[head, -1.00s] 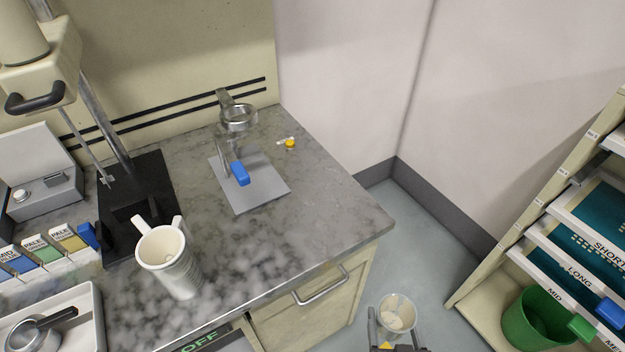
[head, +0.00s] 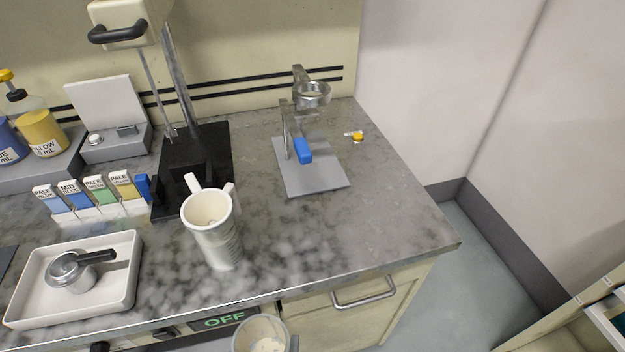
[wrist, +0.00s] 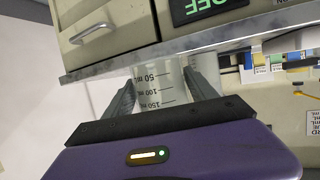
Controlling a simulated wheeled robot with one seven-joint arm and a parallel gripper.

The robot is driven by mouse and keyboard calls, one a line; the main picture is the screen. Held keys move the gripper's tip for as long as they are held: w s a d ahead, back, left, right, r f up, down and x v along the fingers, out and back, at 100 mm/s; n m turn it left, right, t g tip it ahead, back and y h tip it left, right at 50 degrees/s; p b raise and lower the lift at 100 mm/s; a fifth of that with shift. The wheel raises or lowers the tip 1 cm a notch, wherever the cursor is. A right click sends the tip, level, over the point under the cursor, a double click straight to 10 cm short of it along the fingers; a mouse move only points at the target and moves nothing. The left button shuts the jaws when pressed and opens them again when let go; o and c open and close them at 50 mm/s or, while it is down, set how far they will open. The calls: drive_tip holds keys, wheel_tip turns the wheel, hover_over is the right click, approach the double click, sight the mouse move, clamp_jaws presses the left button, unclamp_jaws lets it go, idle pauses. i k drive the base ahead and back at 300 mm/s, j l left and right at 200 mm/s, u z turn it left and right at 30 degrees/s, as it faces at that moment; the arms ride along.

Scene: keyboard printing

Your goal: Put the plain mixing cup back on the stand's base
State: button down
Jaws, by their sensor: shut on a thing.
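My gripper (wrist: 165,92) is shut on a translucent cup (wrist: 156,88) with mL marks, its fingers on either side. The cup also shows at the bottom edge of the head view (head: 262,336), in front of the counter, upright, with pale contents; its lower part is cut off. A black stand base (head: 205,140) is further left. I cannot tell which stand is meant. A white cup with two prongs (head: 215,232) stands on the counter.
A white tray (head: 125,290) holds a metal cup with a black handle (head: 75,270). Several labelled colour cards (head: 90,197) stand behind it. A small yellow-capped item (head: 357,136) lies right of the grey plate. The counter's right front (head: 380,225) is clear.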

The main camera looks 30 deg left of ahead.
sight(311, 169)
drive_tip(key=i+j, duration=0.65)
drive_tip(key=i, duration=0.2)
